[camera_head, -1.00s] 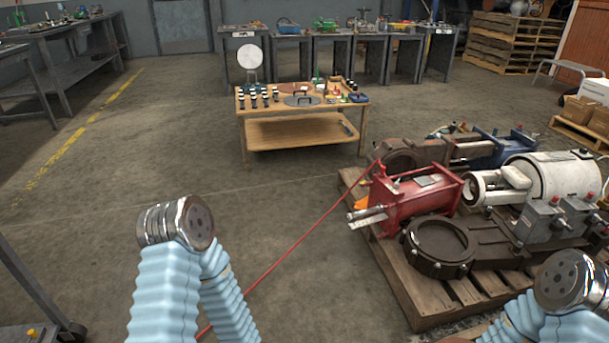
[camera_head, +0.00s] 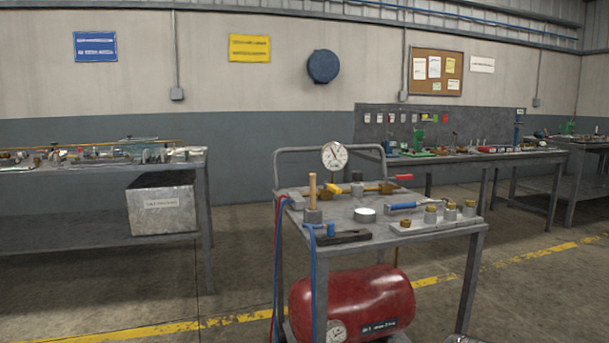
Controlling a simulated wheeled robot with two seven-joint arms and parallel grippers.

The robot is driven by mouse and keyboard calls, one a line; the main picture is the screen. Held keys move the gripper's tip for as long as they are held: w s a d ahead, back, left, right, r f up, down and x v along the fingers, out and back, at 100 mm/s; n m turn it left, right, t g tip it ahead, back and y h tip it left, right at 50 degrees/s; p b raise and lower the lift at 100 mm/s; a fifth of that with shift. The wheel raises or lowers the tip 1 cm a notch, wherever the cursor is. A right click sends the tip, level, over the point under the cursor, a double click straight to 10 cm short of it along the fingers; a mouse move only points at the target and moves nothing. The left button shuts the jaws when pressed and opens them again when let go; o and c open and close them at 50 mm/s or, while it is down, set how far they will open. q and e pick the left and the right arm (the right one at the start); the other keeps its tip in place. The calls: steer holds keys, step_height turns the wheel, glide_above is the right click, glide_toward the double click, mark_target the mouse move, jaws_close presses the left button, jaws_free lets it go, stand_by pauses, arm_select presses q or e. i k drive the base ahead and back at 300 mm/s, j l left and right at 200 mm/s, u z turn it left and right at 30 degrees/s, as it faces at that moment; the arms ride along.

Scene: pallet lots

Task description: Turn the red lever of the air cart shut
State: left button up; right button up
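The air cart (camera_head: 352,200) stands ahead, a grey metal cart with a rail at its back and a red tank (camera_head: 352,302) below. A brass pipe with fittings (camera_head: 355,189) runs along the back of its top. The red lever (camera_head: 403,177) sticks out to the right at the pipe's right end and looks about level. A round white gauge (camera_head: 333,155) stands above the pipe. Neither gripper is in view; only a small metallic piece shows at the bottom edge, right of the cart.
The cart top also holds a wooden-handled tool (camera_head: 312,190), a blue-handled tool (camera_head: 402,206) and a plate with brass fittings (camera_head: 436,218). Red and blue hoses (camera_head: 279,265) hang at its left. Workbenches stand at left and behind right. A yellow floor line passes behind the cart.

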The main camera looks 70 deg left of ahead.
mark_target(409, 176)
steer(key=u, duration=1.8)
steer(key=i+l+z, duration=0.6)
steer(key=z, duration=0.2)
steer(key=i+l+z, duration=0.1)
steer(key=i+z, duration=0.65)
steer(key=i+l, duration=0.1)
steer(key=i, duration=0.45)
steer(key=i+l, duration=0.1)
steer(key=i, duration=0.45)
steer(key=i+j+u, duration=0.15)
steer(key=i+u, duration=0.6)
steer(key=i+l+u, duration=0.1)
steer(key=i+u, duration=0.3)
steer(key=i+l+u, duration=0.25)
steer(key=i+u, duration=0.15)
